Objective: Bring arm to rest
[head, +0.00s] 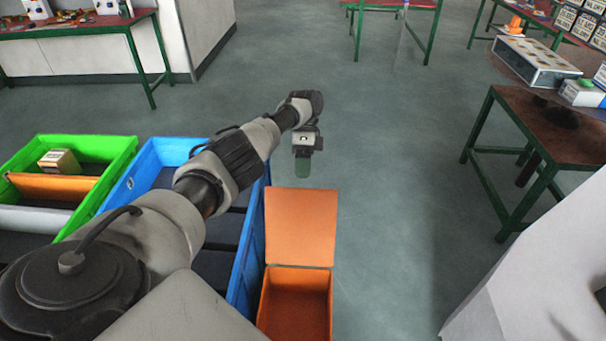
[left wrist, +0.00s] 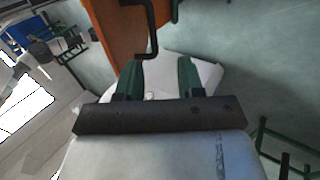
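My left arm reaches forward from the lower left in the head view. Its left gripper (head: 303,164) hangs over bare floor, just beyond the orange box's raised lid. In the left wrist view the two green fingers (left wrist: 159,78) stand apart with nothing held between them. My right gripper does not show in either view.
An orange box (head: 296,300) with its lid up stands below my left arm. A blue crate (head: 243,270) and a green crate (head: 118,160) holding a small carton (head: 60,162) lie left. Green-framed tables stand around, one with a brown top (head: 555,130) at right. The middle floor is clear.

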